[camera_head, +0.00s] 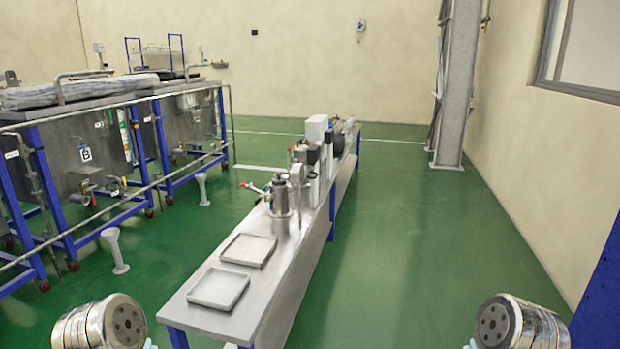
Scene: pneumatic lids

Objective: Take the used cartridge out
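A steel cylindrical housing (280,197) stands upright on the long metal bench (262,290), with a red-handled fitting at its left and another small red part near its top. No separate cartridge can be made out; the inside of the housing is hidden, and I cannot tell whether its lid is open or shut. Two shallow grey trays, a farther one (249,249) and a nearer one (218,288), lie on the near end of the bench and look empty. Round metal parts of my arms show at the bottom left and bottom right; neither gripper shows.
More equipment, including a white box (317,128) and a dark round part (338,145), crowds the bench behind the housing. Blue-framed steel tanks (85,160) stand at the left. Green floor (410,250) is clear right of the bench, up to a grey column (457,90).

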